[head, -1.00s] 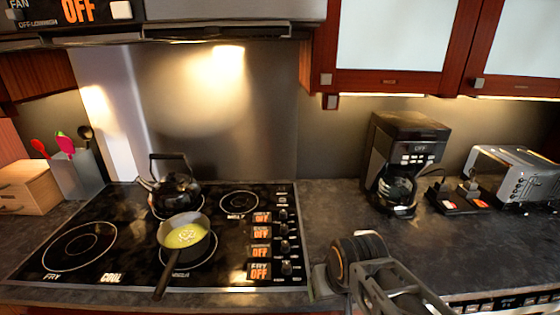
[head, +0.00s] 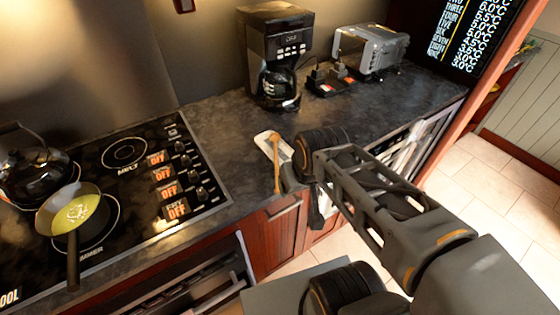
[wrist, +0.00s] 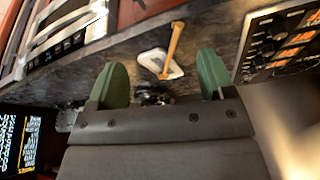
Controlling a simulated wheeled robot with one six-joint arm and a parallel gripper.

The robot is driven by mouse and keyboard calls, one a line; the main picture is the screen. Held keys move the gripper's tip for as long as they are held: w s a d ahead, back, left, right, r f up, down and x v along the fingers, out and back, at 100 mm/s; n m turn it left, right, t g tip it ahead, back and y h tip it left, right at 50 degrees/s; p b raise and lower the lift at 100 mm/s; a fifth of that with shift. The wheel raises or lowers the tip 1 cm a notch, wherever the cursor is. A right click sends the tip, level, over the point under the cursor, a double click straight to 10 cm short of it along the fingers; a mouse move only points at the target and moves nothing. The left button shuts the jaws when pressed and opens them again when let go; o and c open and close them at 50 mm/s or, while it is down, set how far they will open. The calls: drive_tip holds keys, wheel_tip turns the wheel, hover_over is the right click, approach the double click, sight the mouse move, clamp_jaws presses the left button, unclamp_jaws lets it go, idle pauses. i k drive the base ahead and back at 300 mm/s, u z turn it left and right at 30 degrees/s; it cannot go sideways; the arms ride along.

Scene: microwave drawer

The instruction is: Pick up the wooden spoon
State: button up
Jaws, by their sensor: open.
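The wooden spoon (head: 276,165) is a thin tan stick by the counter's front edge, right of the stove. It lies across a white spoon rest (head: 263,138). The wrist view shows the spoon (wrist: 173,46) and the rest (wrist: 149,62) beyond my gripper (wrist: 160,65), whose green fingers are spread apart with nothing held between them. The spoon lies ahead of the gap between the fingers, apart from both. In the head view my arm is just right of the spoon, and the fingers are not clearly visible there.
The stove (head: 140,190) is to the left, with a pan (head: 50,212) and a black kettle (head: 30,165). A coffee maker (head: 275,50) and a toaster (head: 370,50) stand at the back. Cabinet fronts (head: 275,240) drop below the counter edge. Counter (head: 225,125) between stove and coffee maker is bare.

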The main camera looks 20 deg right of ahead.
sight(274, 139)
drive_tip(key=z, duration=1.25)
drive_tip(key=k, duration=1.2)
drive_tip(key=u, duration=1.45)
drive_tip(key=i, duration=0.5)
drive_tip(key=z, duration=0.05)
